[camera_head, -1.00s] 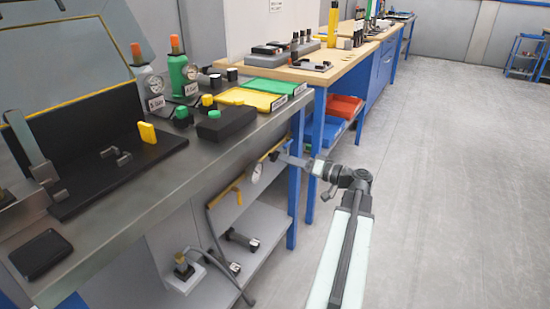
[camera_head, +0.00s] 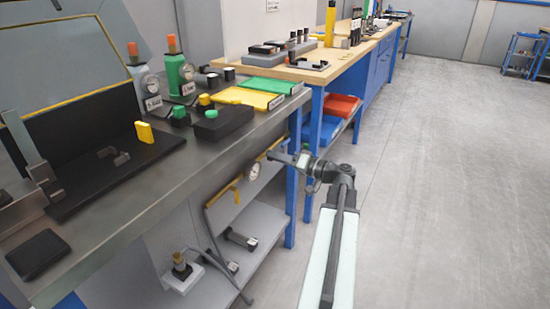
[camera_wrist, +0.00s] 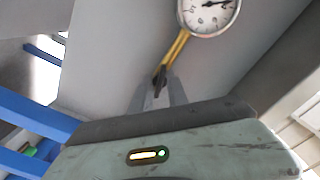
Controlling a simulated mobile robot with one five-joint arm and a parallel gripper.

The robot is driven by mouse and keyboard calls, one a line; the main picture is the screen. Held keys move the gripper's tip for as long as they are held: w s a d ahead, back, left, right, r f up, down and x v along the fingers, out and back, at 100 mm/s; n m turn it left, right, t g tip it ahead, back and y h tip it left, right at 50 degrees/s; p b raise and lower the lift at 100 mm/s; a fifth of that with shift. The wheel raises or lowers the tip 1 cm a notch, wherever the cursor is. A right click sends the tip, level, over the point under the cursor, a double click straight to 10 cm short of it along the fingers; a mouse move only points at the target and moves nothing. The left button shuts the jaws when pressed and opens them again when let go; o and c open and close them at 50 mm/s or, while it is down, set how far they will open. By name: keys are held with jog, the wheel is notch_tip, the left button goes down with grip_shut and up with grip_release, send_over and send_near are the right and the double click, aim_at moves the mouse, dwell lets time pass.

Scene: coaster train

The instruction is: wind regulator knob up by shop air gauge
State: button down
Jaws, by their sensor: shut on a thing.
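The shop air gauge (camera_head: 254,171), round with a white dial, is mounted under the front edge of the grey bench. In the wrist view the gauge (camera_wrist: 208,14) is cut by the top edge, and its dark needle points right. A yellow pipe or bar runs from it down to a small dark knob (camera_wrist: 159,76). My gripper (camera_wrist: 161,83) is shut on this knob, with a grey finger on each side. In the head view my gripper (camera_head: 272,157) is beside the gauge, at the bench's front edge; the knob is too small to make out there.
Above, the bench (camera_head: 160,195) holds a black box (camera_head: 224,122), yellow and green trays, and bottles with gauges. A lower shelf (camera_head: 255,238) carries fittings and a hose. Blue legs (camera_head: 291,195) stand close by. The floor (camera_head: 440,190) at right is clear.

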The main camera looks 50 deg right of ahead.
jog(key=m, duration=0.3)
jog(key=c, duration=1.3)
grip_release()
jog(key=v, duration=0.8)
jog(key=shift+a, duration=0.1)
